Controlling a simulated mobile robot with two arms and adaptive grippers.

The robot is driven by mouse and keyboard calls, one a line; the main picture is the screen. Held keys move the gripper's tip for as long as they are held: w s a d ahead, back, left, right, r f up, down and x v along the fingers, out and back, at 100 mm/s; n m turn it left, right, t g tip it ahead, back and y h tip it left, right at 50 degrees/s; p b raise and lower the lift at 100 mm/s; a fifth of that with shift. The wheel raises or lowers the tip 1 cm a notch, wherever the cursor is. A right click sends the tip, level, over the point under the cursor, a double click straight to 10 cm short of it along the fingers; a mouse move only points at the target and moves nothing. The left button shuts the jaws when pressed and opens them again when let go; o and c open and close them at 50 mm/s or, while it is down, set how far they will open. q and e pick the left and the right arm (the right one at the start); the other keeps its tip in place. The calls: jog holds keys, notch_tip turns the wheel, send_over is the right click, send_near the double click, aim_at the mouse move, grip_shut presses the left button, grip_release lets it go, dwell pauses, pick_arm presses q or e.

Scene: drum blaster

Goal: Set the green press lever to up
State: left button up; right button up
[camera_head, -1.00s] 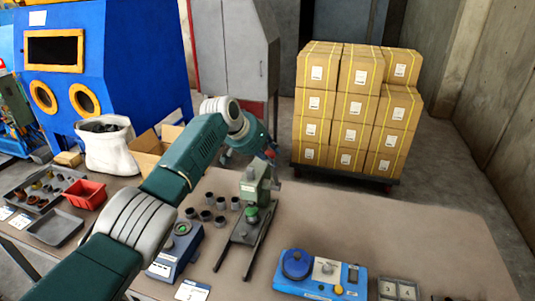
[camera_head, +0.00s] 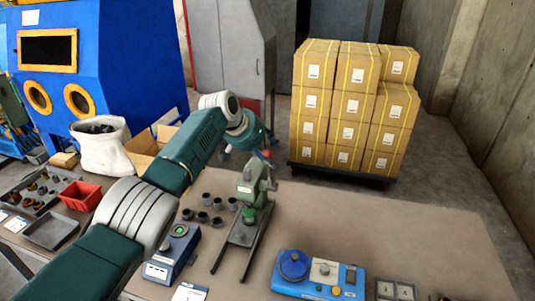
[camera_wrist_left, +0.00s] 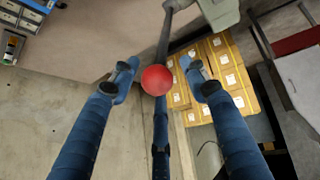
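The green press (camera_head: 248,190) stands on the table near the middle of the head view. Its lever ends in a red ball knob (camera_head: 266,154), seen just above and right of the press head and partly hidden by my gripper. My left gripper (camera_head: 262,148) is at the knob. In the left wrist view, the red knob (camera_wrist_left: 157,80) lies between the two spread blue fingers of my left gripper (camera_wrist_left: 160,80), with a gap on each side. The dark lever rod runs from it toward the press body at the top. My right gripper is out of view.
A blue box with a green button (camera_head: 180,230) and several dark cups (camera_head: 203,216) are left of the press. A blue control panel (camera_head: 318,273) is at the front right. Stacked cartons (camera_head: 350,115) stand behind the table.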

pick_arm(q)
jog(key=shift+v, duration=0.75)
jog(key=v, duration=1)
jog(key=shift+r, duration=0.2)
